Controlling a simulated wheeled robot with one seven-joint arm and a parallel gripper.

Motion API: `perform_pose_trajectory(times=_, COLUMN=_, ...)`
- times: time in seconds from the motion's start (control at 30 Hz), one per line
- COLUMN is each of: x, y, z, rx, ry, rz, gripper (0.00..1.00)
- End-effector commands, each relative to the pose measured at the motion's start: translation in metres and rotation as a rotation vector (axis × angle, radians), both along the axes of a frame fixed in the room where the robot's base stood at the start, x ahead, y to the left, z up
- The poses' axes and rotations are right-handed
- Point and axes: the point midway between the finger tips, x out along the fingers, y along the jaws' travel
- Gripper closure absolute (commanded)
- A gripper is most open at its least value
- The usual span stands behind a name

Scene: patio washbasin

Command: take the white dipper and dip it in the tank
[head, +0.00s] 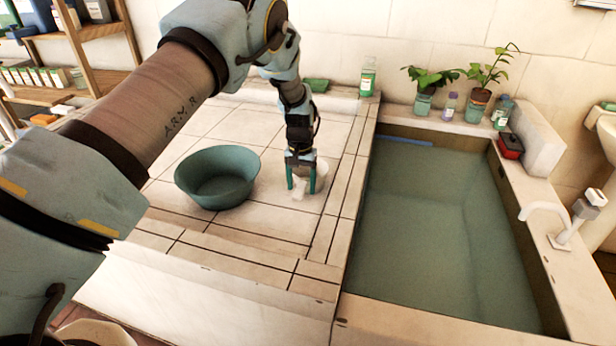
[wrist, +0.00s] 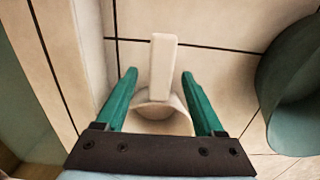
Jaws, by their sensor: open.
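The white dipper (head: 300,186) sits on the tiled counter, mostly behind my gripper in the head view. In the wrist view its flat handle (wrist: 163,68) points away and its round cup (wrist: 160,119) is partly hidden by the gripper's base. My gripper (head: 301,190) is open above the dipper. In the wrist view its two green fingers (wrist: 157,78) stand on either side of the handle, with a gap on each side. The tank (head: 425,235) is a sunken basin full of greenish water, to the right of the dipper.
A teal bowl (head: 217,180) stands on the counter just left of my gripper; it also shows in the wrist view (wrist: 292,85). A green-labelled bottle (head: 368,78) stands at the back. Potted plants (head: 478,100) line the tank's far ledge. A tap (head: 565,228) stands at the right.

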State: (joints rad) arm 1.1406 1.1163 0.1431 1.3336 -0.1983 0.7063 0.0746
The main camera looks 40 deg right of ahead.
Motion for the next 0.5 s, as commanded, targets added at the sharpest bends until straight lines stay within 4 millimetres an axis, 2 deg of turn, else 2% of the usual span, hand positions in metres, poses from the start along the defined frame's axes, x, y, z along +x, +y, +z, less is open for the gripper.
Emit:
perform_pose_trajectory(times=0.2, x=0.0, y=0.0, z=-0.018, rx=-0.001, ry=-0.001, rz=0.0, gripper=0.3)
perform_pose_trajectory(times=0.43, x=0.0, y=-0.001, z=-0.02, rx=-0.002, ry=-0.001, rz=0.0, gripper=0.3)
perform_pose_trajectory(times=0.5, x=0.0, y=-0.001, z=-0.02, rx=-0.002, ry=-0.001, rz=0.0, gripper=0.37)
